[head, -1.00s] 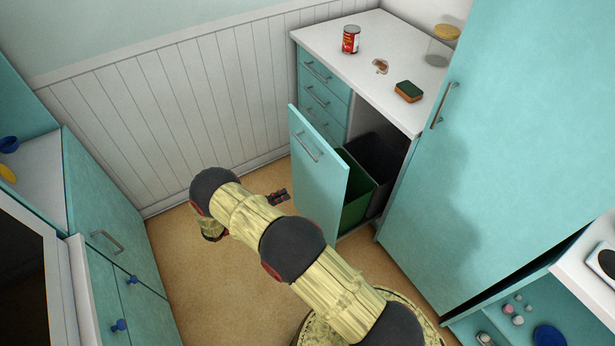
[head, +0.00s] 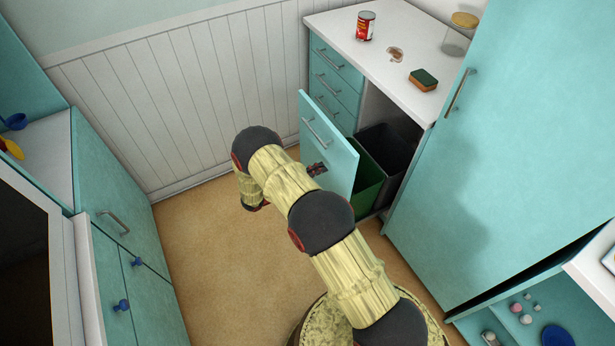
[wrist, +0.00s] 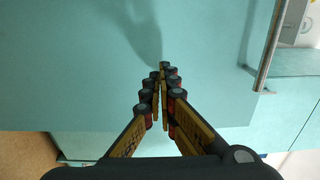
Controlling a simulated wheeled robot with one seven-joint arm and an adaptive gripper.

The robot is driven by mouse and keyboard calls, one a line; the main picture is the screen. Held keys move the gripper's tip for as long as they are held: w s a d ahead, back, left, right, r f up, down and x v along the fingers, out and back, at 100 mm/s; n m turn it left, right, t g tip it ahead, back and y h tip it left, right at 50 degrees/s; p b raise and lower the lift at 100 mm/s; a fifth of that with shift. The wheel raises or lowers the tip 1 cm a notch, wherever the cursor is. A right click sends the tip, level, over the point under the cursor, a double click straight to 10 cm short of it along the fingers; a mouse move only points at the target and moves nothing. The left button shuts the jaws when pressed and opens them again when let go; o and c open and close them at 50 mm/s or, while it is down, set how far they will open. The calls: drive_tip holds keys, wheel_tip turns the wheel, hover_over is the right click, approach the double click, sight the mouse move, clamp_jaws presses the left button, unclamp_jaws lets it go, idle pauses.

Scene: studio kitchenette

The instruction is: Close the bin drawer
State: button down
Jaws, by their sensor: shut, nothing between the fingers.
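The bin drawer is pulled out from under the counter. Its teal front panel (head: 335,160) faces left in the head view and has a metal bar handle (head: 314,133). A green bin (head: 367,186) and a dark bin (head: 392,150) stand behind the panel. My gripper (head: 317,169) is shut and empty, in front of the panel and below the handle. In the wrist view my fingertips (wrist: 164,78) point at the teal panel (wrist: 80,75), with the handle (wrist: 268,45) to the right. I cannot tell whether the fingertips touch the panel.
A can (head: 366,26), a sponge (head: 423,79) and a lidded jar (head: 461,34) stand on the counter (head: 420,40). A tall teal cabinet (head: 510,130) rises right of the drawer. Left are other teal cabinets (head: 112,190). The floor (head: 210,250) between is clear.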

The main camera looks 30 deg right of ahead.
sight(331, 164)
drive_tip(key=shift+d, duration=0.95)
drive_tip(key=shift+d+r, duration=0.1)
drive_tip(key=shift+d, duration=0.55)
drive_tip(key=w+d+b, duration=0.1)
drive_tip(key=d+b, duration=0.1)
drive_tip(key=d, duration=2.8)
drive_tip(key=shift+d, duration=0.3)
drive_tip(key=shift+w, duration=0.1)
